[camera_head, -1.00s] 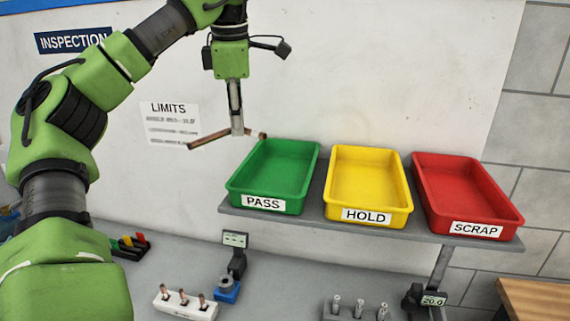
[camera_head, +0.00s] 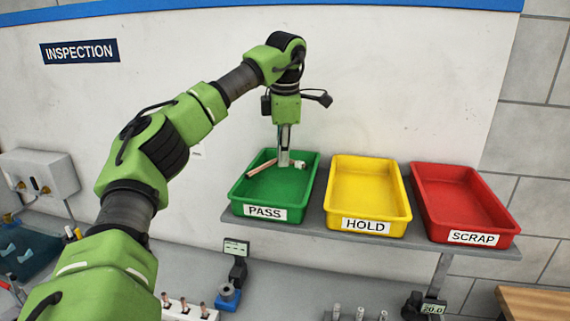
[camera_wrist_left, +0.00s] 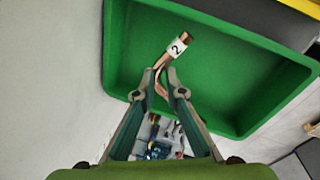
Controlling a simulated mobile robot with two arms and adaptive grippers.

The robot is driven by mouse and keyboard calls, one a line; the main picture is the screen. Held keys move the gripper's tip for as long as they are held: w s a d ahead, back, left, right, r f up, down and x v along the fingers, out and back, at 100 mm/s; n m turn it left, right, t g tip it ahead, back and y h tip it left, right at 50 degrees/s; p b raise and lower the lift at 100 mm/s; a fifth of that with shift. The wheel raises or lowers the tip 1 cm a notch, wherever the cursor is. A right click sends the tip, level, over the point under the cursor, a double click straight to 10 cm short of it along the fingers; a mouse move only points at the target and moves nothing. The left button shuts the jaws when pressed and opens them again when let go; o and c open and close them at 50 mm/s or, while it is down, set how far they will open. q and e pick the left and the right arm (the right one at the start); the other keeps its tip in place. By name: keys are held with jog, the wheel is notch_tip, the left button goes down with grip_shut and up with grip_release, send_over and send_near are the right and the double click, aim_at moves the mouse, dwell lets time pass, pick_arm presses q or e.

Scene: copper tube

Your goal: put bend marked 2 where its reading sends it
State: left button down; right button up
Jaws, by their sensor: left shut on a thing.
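The copper bend marked 2 (camera_wrist_left: 176,50) is between the fingertips of my left gripper (camera_wrist_left: 163,80), which is shut on it. In the wrist view its white "2" label faces the camera and the tube is over the green tray. In the head view my left gripper (camera_head: 284,163) points down into the green PASS tray (camera_head: 270,190), with the bend's tube (camera_head: 263,167) showing to its left. I cannot tell whether the bend touches the tray floor. My right gripper is not in view.
The yellow HOLD tray (camera_head: 366,190) and red SCRAP tray (camera_head: 460,198) stand to the right on the same grey shelf (camera_head: 330,235). Below are a small gauge with a display (camera_head: 236,247), a white rack (camera_head: 186,309) with copper pieces, and another display (camera_head: 433,308).

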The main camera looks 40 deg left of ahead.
pick_arm(q)
jog(key=p+x, duration=0.2)
jog(key=x, duration=0.1)
jog(key=shift+w+d, duration=0.15)
jog(key=shift+d, duration=0.2)
jog(key=shift+f, duration=0.65)
jog(key=c, duration=2.4)
grip_release()
jog(key=shift+o, duration=0.2)
